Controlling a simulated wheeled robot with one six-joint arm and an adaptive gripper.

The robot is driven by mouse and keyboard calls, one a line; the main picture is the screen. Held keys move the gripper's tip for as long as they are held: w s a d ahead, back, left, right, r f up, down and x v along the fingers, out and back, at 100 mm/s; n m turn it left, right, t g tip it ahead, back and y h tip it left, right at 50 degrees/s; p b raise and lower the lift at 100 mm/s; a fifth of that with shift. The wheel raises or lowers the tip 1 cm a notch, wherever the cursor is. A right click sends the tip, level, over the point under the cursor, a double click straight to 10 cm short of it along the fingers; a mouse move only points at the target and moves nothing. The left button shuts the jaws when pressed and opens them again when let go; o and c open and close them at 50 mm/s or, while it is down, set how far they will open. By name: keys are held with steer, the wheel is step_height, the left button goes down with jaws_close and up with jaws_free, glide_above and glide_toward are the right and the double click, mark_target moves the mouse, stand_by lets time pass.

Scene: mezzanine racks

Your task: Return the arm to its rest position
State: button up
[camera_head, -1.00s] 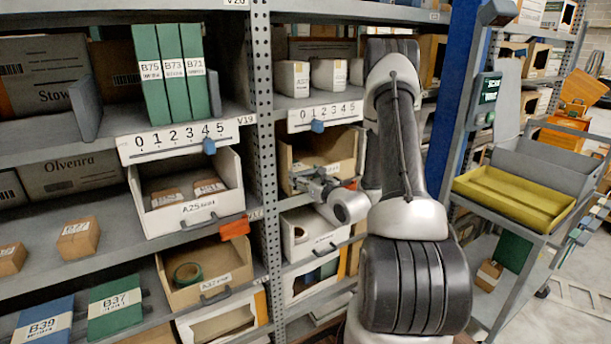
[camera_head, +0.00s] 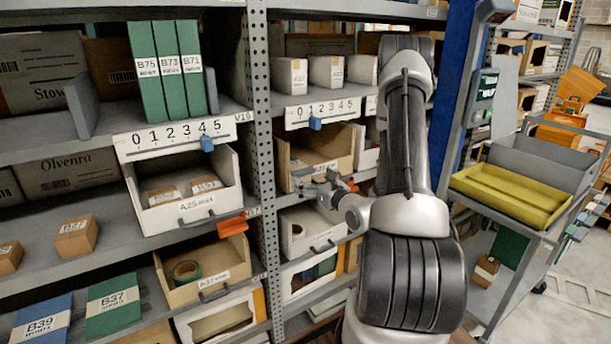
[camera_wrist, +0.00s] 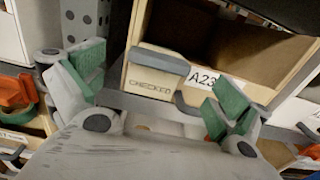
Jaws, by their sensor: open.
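My gripper (camera_head: 318,184) is at the end of my folded arm, in front of the middle rack bay in the head view. In the wrist view my gripper (camera_wrist: 155,92) is open, its two green-padded fingers wide apart with nothing between them. A tan bin (camera_head: 335,150) stands behind the gripper in the head view. I cannot tell whether the gripper touches the bin.
The rack's perforated upright (camera_head: 260,110) stands left of my arm. White bin A25 (camera_head: 180,215) and green binders (camera_head: 165,70) are on the left shelves. A blue post (camera_head: 458,90) and a cart with a yellow tray (camera_head: 510,195) stand close on the right. Open floor shows at far right.

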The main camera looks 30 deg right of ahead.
steer(key=s+a+n+g+y, duration=0.7)
steer(key=s+a+n+y, duration=0.3)
steer(key=s+a, duration=0.6)
steer(key=s+r+n+g, duration=0.2)
steer(key=s+n+g, duration=0.8)
steer(key=s, duration=0.4)
steer(key=s+d+r+n+g+h, duration=0.2)
steer(key=s+d+r+n+h, duration=0.2)
steer(key=d+r+n+h, duration=0.35)
step_height(320, 180, up, 11)
steer(key=w+a+n+t+h, duration=0.1)
steer(key=w+n+t+h, duration=0.1)
steer(key=n+t, duration=0.3)
steer(key=n+h, duration=0.1)
steer(key=n, duration=0.2)
steer(key=shift+w+a+f, duration=0.15)
steer(key=shift+a, duration=0.25)
